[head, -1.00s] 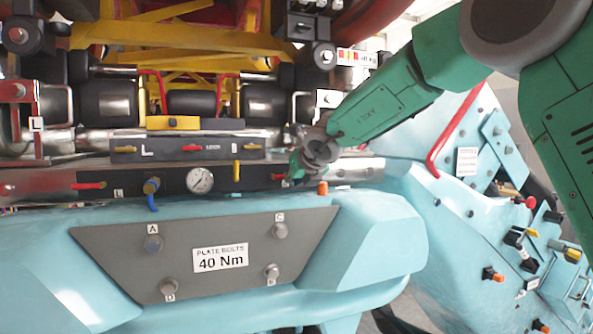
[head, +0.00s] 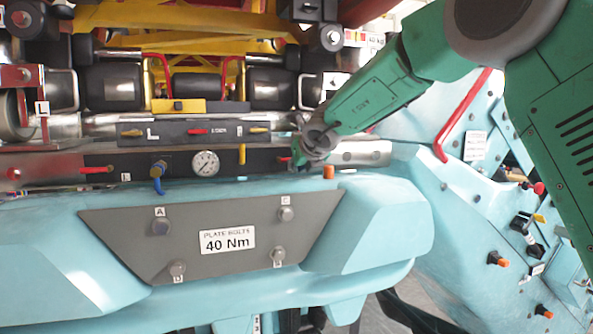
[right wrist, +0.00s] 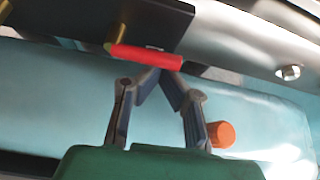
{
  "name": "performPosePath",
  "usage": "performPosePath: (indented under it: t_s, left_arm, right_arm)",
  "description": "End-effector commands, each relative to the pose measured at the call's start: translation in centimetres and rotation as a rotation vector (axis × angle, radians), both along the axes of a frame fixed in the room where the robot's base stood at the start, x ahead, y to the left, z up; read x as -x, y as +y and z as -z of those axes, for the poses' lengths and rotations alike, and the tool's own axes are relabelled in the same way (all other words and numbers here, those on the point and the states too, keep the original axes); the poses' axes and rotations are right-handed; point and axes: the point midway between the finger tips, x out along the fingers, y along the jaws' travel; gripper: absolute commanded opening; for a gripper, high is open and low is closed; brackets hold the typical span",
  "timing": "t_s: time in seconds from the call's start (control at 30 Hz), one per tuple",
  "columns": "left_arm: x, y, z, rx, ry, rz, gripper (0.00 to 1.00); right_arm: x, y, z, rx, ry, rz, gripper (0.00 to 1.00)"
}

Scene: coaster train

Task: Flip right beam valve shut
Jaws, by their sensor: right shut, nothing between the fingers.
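The right beam valve has a red handle (right wrist: 146,56), seen in the right wrist view lying almost level along the lower edge of a dark panel (right wrist: 120,20). In the head view the handle shows small (head: 284,159), beside my right gripper (head: 298,153). My right gripper also shows in the wrist view (right wrist: 160,78); its fingers meet at the tips, shut and empty, just below the handle's middle. I cannot tell whether they touch it. My left gripper is out of view.
The panel also bears a gauge (head: 205,163), a yellow handle (head: 242,154) and another red handle (head: 96,169) at left. An orange cap (head: 328,172) sits close to my right gripper. A curved red rail (head: 458,118) stands to the right.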

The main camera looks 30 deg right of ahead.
Motion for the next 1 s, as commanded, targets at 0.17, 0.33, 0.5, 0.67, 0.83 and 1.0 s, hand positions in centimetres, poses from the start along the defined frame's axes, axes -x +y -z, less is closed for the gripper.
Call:
performPosePath:
  t_s: [0.17, 0.33, 0.5, 0.67, 0.83, 1.0]
  left_arm:
    - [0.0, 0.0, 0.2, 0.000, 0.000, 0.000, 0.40]
    - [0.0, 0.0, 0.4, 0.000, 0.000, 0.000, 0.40]
    - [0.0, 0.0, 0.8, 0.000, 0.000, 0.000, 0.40]
    - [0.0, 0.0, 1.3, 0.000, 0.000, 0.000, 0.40]
    - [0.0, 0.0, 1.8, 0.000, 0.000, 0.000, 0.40]
    - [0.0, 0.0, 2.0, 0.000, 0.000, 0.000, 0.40]
  right_arm:
    - [0.0, 0.2, -0.2, 0.027, 0.005, 0.000, 0.00]
    - [0.0, 0.2, -0.4, 0.057, 0.011, -0.001, 0.00]
    - [0.0, 0.0, -0.5, 0.107, 0.023, -0.001, 0.00]
    - [0.0, 0.0, -0.8, 0.197, 0.044, -0.001, 0.00]
    - [0.0, 0.0, -1.4, 0.341, 0.079, 0.000, 0.00]
    - [-0.1, 0.1, -2.1, 0.498, 0.118, -0.001, 0.00]
